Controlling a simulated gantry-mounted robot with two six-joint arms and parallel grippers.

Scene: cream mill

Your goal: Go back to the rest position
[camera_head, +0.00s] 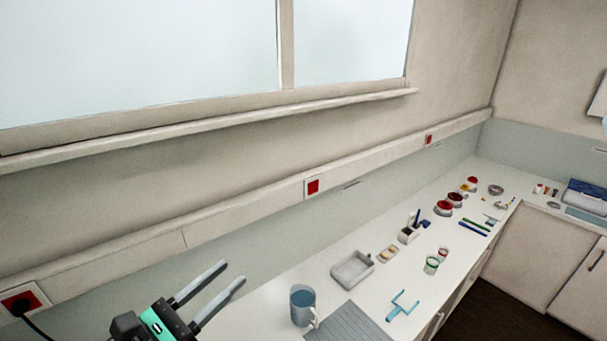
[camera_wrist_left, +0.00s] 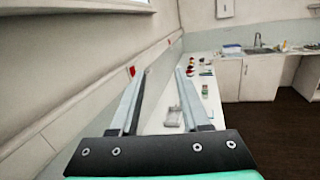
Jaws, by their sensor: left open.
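My left gripper (camera_head: 218,284) is at the lower left of the head view, raised near the wall and left of the blue mug. Its two grey fingers are apart with nothing between them. In the left wrist view the same open fingers (camera_wrist_left: 158,85) point along the counter. My right gripper is in neither view.
A white counter (camera_head: 285,270) runs along the wall. On it are a blue mug (camera_head: 303,304), a grey ribbed mat (camera_head: 350,325), a white tray (camera_head: 352,269), a light-blue forked tool (camera_head: 403,305) and small jars (camera_head: 432,264). Red-capped containers (camera_head: 455,200) stand farther back.

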